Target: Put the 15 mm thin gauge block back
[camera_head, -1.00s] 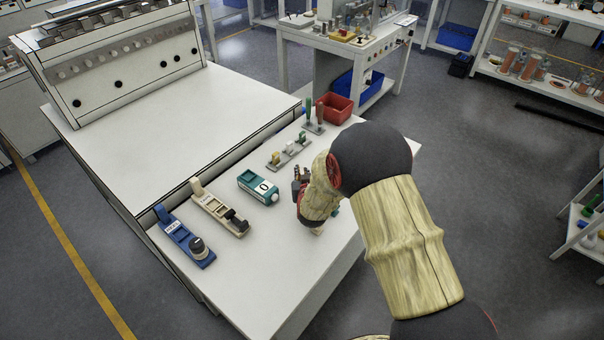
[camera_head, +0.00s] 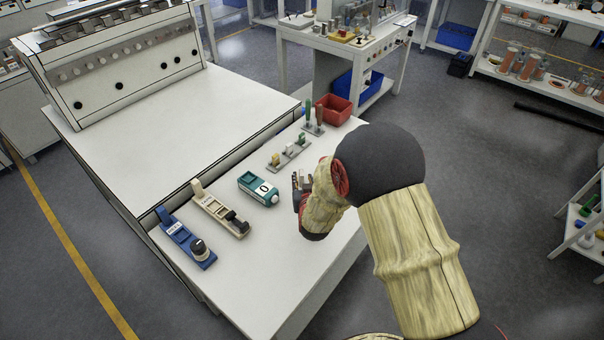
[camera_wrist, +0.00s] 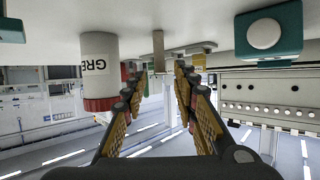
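My gripper (camera_wrist: 159,78) is open in the wrist view, with a gap between its fingertips. A narrow tan upright piece (camera_wrist: 158,48) shows in line with that gap; it may be the thin gauge block, but no size mark can be read. I see no finger touching it. In the head view my gripper (camera_head: 300,183) is low over the bench, partly hidden by my wrist. A grey holder (camera_head: 281,165) with small yellow, white and green pieces stands just beyond it. The holder appears in the wrist view (camera_wrist: 190,49), where the picture is upside down.
A teal device (camera_head: 258,187) lies left of my gripper, beside beige (camera_head: 213,206) and blue (camera_head: 183,235) tools. A labelled white cylinder (camera_wrist: 98,52) stands close by in the wrist view. A red bin (camera_head: 334,108) is farther back. The front bench (camera_head: 265,270) is clear.

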